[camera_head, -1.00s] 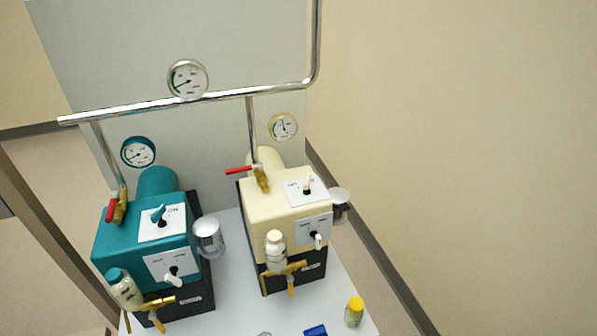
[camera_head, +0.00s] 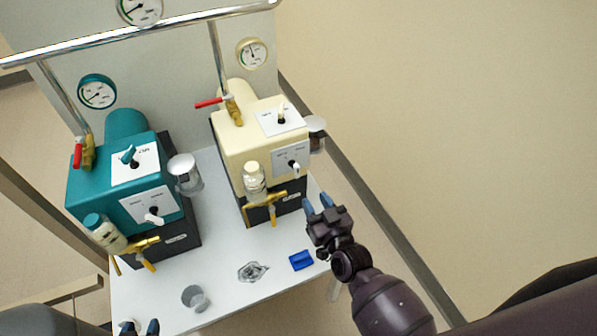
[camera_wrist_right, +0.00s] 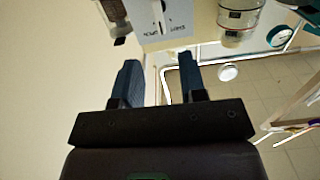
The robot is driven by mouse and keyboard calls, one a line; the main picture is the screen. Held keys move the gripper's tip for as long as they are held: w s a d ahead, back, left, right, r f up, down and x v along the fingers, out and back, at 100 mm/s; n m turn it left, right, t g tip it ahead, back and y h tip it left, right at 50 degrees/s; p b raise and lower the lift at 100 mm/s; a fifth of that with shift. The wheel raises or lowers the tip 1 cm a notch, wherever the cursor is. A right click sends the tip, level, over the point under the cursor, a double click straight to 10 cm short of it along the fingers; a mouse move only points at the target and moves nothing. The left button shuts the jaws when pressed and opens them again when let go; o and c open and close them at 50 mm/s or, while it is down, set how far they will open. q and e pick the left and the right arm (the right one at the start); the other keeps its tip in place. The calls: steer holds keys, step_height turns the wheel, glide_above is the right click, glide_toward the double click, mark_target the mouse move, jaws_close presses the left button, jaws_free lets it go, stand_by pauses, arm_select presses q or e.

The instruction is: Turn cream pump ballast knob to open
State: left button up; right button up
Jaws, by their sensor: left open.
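The cream pump (camera_head: 240,140) stands at the right on the white table. Its ballast knob (camera_head: 294,166), a small white lever, sits on the front plate and points down to the right. In the right wrist view the knob (camera_wrist_right: 158,16) shows upside down on its plate, near the top edge, with OPEN and SHUT lettering. My right gripper (camera_head: 318,205) is open and empty, below and right of the knob, apart from it. Its two blue fingers (camera_wrist_right: 158,75) are spread in the wrist view. My left gripper (camera_head: 140,328) is open at the bottom left edge, mostly cut off.
The teal pump (camera_head: 95,186) stands left of the cream one. A glass bottle (camera_head: 254,182) and brass valve (camera_head: 268,204) stick out in front of the cream pump. A blue object (camera_head: 301,260), crumpled item (camera_head: 252,271) and beaker (camera_head: 194,298) lie on the front table.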

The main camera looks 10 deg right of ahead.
mark_target(298, 172)
steer(key=shift+w+a+b, duration=0.1)
steer(key=shift+w+a, duration=0.25)
steer(key=shift+w, duration=1.45)
steer(key=shift+w+a+b, duration=0.15)
steer(key=shift+w+a, duration=0.2)
steer(key=shift+w, duration=1.4)
steer(key=shift+w+a+b, duration=0.1)
steer(key=shift+w+a, duration=0.25)
steer(key=shift+w, duration=1.45)
jaws_close()
